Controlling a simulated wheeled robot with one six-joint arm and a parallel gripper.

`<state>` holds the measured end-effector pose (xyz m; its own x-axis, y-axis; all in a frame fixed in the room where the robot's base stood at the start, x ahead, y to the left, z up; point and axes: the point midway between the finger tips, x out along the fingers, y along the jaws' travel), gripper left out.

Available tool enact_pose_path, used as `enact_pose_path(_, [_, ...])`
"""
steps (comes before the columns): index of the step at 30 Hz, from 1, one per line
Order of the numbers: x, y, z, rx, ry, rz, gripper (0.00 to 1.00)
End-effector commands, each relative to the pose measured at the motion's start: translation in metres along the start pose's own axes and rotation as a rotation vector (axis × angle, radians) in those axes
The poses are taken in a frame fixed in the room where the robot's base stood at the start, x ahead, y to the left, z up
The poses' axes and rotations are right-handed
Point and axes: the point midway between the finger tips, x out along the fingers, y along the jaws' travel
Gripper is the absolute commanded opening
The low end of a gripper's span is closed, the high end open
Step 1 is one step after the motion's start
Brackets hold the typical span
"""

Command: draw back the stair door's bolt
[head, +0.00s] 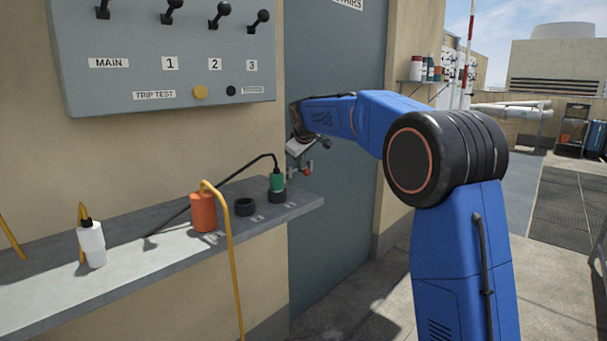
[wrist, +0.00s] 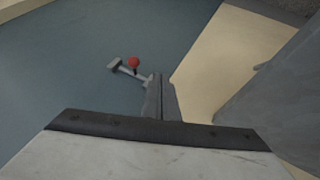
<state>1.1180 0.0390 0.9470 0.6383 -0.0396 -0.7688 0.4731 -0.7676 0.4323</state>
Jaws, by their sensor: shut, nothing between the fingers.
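The stair door (head: 345,60) is blue-grey and looks shut in the head view; it also fills the left of the wrist view (wrist: 60,75). Its bolt (wrist: 122,68) is a thin metal bar with a red knob (wrist: 133,62), low on the door near the tan jamb. In the head view the red knob (head: 309,168) shows just under my gripper (head: 303,158). In the wrist view my gripper (wrist: 158,85) is shut and empty, its fingertips at the right end of the bolt, below and right of the knob. I cannot tell whether they touch the bolt.
A grey switch panel (head: 160,65) with several levers hangs left of the door.

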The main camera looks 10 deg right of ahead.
Motion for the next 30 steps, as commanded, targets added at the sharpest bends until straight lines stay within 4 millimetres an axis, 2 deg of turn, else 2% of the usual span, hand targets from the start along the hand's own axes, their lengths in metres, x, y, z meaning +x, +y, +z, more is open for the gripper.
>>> enact_pose_path(6, [0.009, 0.001, -0.008, -0.012, 0.003, 0.003, 0.0])
enact_pose_path(15, [0.009, 0.001, -0.007, -0.012, 0.003, 0.003, 0.0])
enact_pose_path(19, [0.015, 0.001, -0.007, -0.012, 0.002, 0.003, 0.0])
enact_pose_path(23, [0.031, 0.001, -0.007, -0.012, 0.001, 0.002, 0.0])
enact_pose_path(30, [0.073, 0.001, -0.007, -0.011, 0.001, 0.002, 0.0])
